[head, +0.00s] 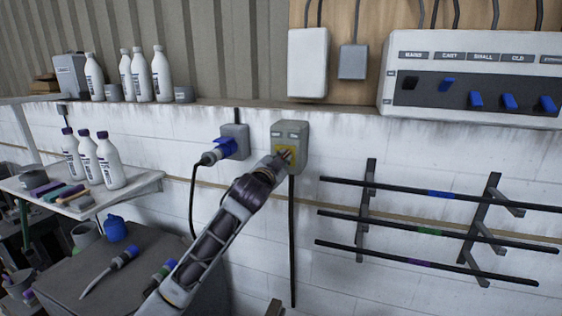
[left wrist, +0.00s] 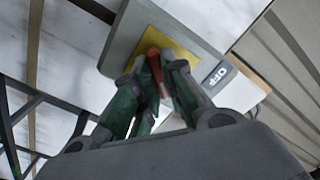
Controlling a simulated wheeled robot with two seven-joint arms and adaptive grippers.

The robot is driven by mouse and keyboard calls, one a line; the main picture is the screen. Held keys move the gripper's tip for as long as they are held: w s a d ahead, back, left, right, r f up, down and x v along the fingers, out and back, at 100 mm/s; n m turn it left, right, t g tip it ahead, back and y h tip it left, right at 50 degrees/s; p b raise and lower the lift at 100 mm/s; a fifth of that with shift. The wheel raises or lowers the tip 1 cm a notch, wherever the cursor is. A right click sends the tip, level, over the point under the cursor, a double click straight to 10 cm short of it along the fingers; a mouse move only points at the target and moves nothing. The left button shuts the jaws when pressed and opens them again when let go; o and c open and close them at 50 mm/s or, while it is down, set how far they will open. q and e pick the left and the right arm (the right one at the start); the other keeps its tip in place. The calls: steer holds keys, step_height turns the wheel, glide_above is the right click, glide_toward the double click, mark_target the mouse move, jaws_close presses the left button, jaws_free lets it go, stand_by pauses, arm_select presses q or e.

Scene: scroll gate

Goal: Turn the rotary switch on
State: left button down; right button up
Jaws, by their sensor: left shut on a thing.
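The rotary switch is a grey wall box (head: 289,133) with a yellow plate, in the middle of the head view. In the left wrist view, the yellow plate (left wrist: 184,52) carries a red handle (left wrist: 155,66), and an "OFF" label (left wrist: 216,75) shows on the box beside it. My left gripper (head: 284,156) reaches up to the box from below left. In the left wrist view its fingers (left wrist: 160,72) are shut on the red handle and hide part of it. My right gripper is not in view.
A socket with a blue plug (head: 226,146) is close left of the switch. A rack with dark bars (head: 430,230) is to the right. A panel with several blue switches (head: 480,80) is above right. White bottles (head: 108,160) stand on a shelf at left.

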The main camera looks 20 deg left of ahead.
arm_select(q)
steer(key=shift+f, duration=0.1)
steer(key=c, duration=1.5)
jaws_free()
steer(key=shift+s, duration=0.1)
steer(key=shift+s+a, duration=0.2)
steer(key=shift+s, duration=5.7)
